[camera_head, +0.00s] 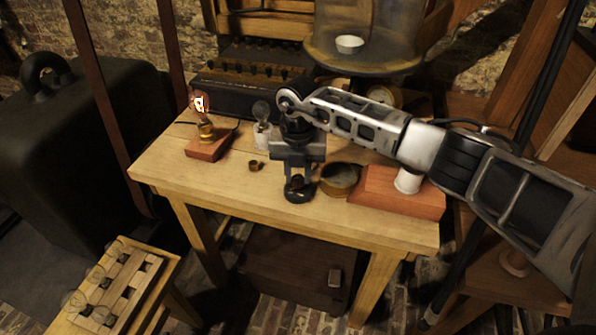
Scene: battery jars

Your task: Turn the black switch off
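The black switch (299,194) is a small dark round piece on the wooden table, near its front edge. My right gripper (298,176) points straight down just above it and hides its upper part. I cannot tell whether the fingers touch the switch or how far apart they are. A glowing bulb (200,104) stands upright in a brass holder on a small reddish wooden base (208,148) at the table's left. My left gripper is not in view.
The table (165,170) also holds a small brass ring (255,165), an unlit bulb (262,112), a round brass-rimmed piece (340,179) and a reddish block (425,203) under my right arm. A dark box (240,95) stands behind. The table's front left is clear.

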